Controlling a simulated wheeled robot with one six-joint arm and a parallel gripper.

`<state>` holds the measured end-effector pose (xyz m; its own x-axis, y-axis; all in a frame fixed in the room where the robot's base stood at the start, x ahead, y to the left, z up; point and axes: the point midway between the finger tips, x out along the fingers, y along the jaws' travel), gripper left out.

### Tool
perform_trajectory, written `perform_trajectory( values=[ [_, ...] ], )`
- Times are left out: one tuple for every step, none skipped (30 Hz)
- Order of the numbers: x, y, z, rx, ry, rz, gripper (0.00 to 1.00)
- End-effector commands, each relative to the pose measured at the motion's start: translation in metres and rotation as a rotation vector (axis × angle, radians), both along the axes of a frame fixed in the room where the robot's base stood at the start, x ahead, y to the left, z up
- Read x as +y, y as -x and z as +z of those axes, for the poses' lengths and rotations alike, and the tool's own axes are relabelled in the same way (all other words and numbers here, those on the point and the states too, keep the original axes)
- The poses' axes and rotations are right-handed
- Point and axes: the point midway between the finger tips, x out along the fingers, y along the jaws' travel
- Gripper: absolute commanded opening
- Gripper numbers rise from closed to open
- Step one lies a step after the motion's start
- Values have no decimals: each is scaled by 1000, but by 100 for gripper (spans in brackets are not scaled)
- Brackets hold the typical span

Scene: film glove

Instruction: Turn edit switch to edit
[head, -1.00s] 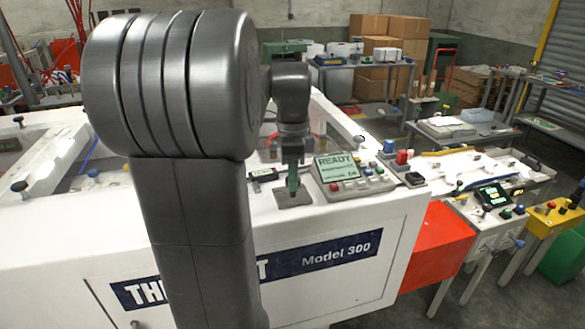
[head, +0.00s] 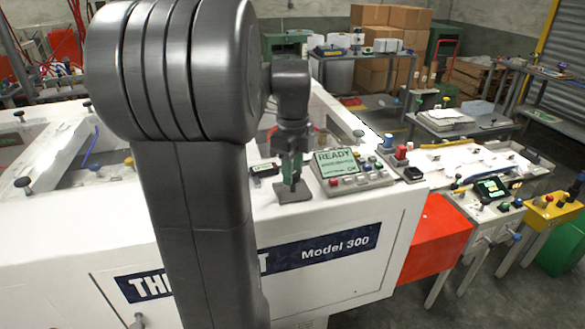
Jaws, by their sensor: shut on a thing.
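The edit switch (head: 294,194) appears to be the small grey plate with a short dark lever on the white machine top, left of the display panel. My gripper (head: 292,181) points down over this plate from above, its green fingers shut on the switch lever. The fingers hide most of the lever, so its setting cannot be read. The display panel (head: 338,163) shows READY on a green screen, with a row of buttons below it.
The white machine (head: 330,225) carries a "Model 300" label. Red and blue knobs (head: 401,153) stand right of the panel. My arm covers much of the left-centre view.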

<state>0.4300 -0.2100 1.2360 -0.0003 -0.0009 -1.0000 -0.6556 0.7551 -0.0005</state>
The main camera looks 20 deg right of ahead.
Motion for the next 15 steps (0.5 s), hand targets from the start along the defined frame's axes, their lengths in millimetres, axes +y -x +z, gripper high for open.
perform_trajectory(
  values=[
    [-1,0,1,-1,2,-3,10],
    [-1,0,1,-1,2,-4,10],
    [0,0,1,-1,2,-4,10],
    [0,0,1,-1,1,-4,10],
    [0,0,1,-1,1,-4,10],
    [0,0,1,-1,1,-4,9],
    [0,0,1,-1,1,-4,9],
    [0,0,1,-1,1,-4,9],
    [0,0,1,-1,1,-4,9],
    [0,0,1,-1,1,-3,9],
    [0,0,1,-1,1,-3,36],
    [0,0,1,-1,1,-3,44],
    [0,0,1,-1,1,-3,50],
    [0,0,1,-1,1,-3,54],
    [0,0,0,-1,1,-3,54]
  ],
)
